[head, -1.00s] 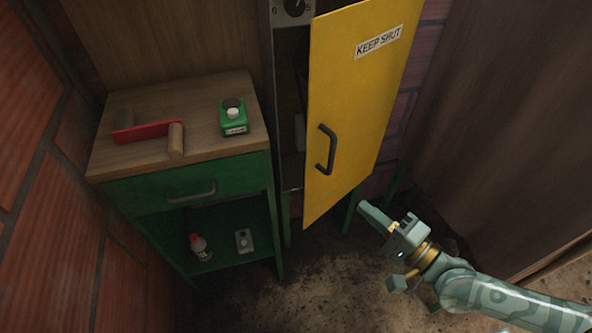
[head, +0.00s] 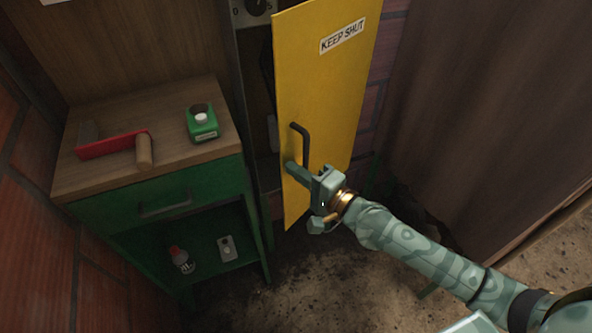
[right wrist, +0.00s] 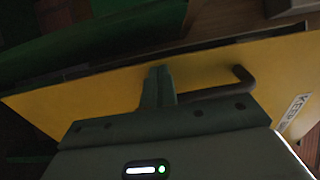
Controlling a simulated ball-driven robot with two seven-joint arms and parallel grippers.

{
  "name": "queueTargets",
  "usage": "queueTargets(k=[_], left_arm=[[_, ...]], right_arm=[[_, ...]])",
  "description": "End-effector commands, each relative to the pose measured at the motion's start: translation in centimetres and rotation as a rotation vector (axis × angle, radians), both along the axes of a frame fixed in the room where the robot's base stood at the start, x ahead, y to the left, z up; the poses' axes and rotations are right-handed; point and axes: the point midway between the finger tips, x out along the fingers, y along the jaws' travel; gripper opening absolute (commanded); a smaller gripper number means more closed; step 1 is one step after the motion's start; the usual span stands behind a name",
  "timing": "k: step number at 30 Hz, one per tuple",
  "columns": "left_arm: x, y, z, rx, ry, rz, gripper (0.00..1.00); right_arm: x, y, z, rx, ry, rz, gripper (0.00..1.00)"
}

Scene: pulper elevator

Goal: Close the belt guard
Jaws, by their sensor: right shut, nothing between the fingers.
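The belt guard is a tall yellow door (head: 325,95) with a "KEEP SHUT" label (head: 343,37). It stands ajar in the head view, swung out from the grey cabinet frame (head: 246,95), with a dark gap along its left side. Its black bar handle (head: 304,143) is near the left edge. My right gripper (head: 292,170) is shut and empty in front of the door, at the handle's lower end. In the right wrist view, the closed fingers (right wrist: 158,85) overlap the yellow panel (right wrist: 95,91) beside the handle (right wrist: 243,76). I cannot tell whether they touch it. My left gripper is not in view.
A green workbench (head: 155,195) with a wooden top stands left of the door. A brown panel (head: 480,100) stands right.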

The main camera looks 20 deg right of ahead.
Motion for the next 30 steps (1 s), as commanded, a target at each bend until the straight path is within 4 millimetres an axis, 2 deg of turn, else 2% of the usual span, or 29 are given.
queueTargets(k=[11, 16, 20, 23, 26, 30], left_arm=[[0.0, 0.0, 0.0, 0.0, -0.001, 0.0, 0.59], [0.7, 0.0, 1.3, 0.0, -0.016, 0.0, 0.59], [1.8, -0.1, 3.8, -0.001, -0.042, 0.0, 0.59], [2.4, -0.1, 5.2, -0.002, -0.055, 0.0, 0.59], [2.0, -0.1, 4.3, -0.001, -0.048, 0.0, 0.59], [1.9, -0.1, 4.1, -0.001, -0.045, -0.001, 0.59]], right_arm=[[0.3, 0.2, 0.0, 0.0, 0.0, 0.0, 0.0], [1.2, 0.2, 0.7, 0.006, -0.009, -0.056, 0.0], [2.9, 1.0, 1.4, 0.012, -0.015, -0.166, 0.0], [4.5, 2.5, 1.2, 0.01, -0.007, -0.241, 0.0], [7.2, 3.7, 0.1, 0.003, -0.003, -0.261, 0.0], [9.9, 4.5, 0.0, 0.005, -0.001, -0.33, 0.0]])
